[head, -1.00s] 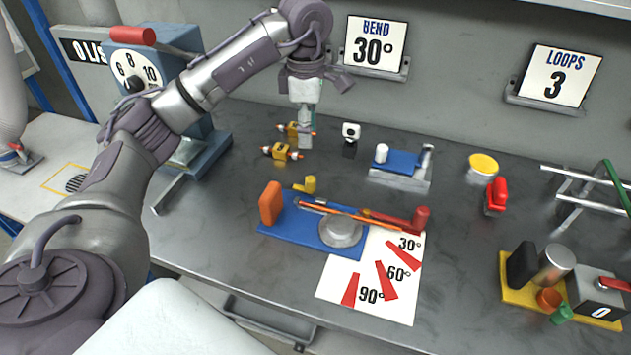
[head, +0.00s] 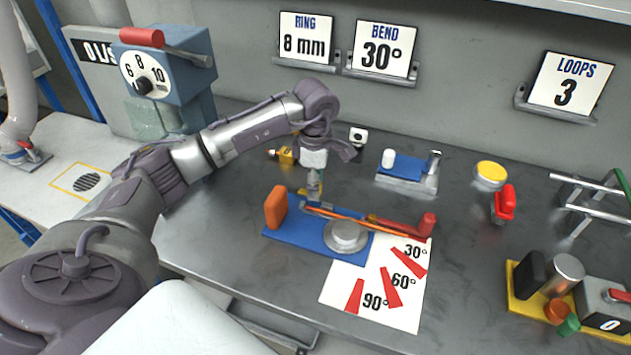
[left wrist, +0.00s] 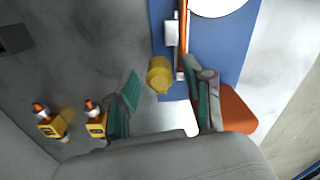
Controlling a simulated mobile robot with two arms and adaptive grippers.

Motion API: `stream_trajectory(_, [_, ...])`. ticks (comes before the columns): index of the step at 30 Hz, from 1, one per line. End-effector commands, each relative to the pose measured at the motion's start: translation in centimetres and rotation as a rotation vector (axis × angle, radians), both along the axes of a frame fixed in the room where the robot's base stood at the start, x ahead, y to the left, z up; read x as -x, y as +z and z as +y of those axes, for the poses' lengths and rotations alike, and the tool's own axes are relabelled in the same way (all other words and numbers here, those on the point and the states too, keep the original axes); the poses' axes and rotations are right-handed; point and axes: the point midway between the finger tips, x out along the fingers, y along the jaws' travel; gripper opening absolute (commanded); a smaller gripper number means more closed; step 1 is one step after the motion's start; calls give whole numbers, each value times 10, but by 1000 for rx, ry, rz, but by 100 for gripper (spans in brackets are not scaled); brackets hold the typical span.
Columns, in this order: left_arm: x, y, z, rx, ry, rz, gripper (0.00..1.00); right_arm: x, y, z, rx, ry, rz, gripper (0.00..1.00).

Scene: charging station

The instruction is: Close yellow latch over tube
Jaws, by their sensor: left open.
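The blue bending jig (head: 285,230) lies on the bench with an orange-copper tube (head: 348,214) along it; the tube also shows in the left wrist view (left wrist: 182,40). The yellow latch (left wrist: 159,75) stands at the jig's edge, beside the tube's near end in the left wrist view. In the head view it is mostly hidden by my left gripper (head: 313,187). That gripper is open, pointing down over the latch, which shows between its teal-padded fingers in the left wrist view (left wrist: 163,88). I cannot tell whether they touch it. My right gripper is out of view.
The jig carries an orange block (head: 275,207), a metal disc (head: 345,234) and a red-ended lever (head: 425,226). A white angle sheet (head: 345,292) lies in front. Yellow-orange fittings (head: 286,155) sit behind. A blue-topped stand (head: 405,166) is at the back right.

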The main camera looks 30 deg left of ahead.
Motion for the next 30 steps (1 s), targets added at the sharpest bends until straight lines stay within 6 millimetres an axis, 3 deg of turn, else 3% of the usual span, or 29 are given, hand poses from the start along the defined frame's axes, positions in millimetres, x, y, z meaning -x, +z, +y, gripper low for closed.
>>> stream_trajectory(8, [0, -2, 0, 0, 0, 0, 51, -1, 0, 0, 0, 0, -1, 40])
stream_trajectory(18, [0, -2, 0, 0, 0, 0, 0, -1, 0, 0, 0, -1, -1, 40])
stream_trajectory(30, [0, -2, 0, 1, 63, 0, 0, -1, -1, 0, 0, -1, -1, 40])
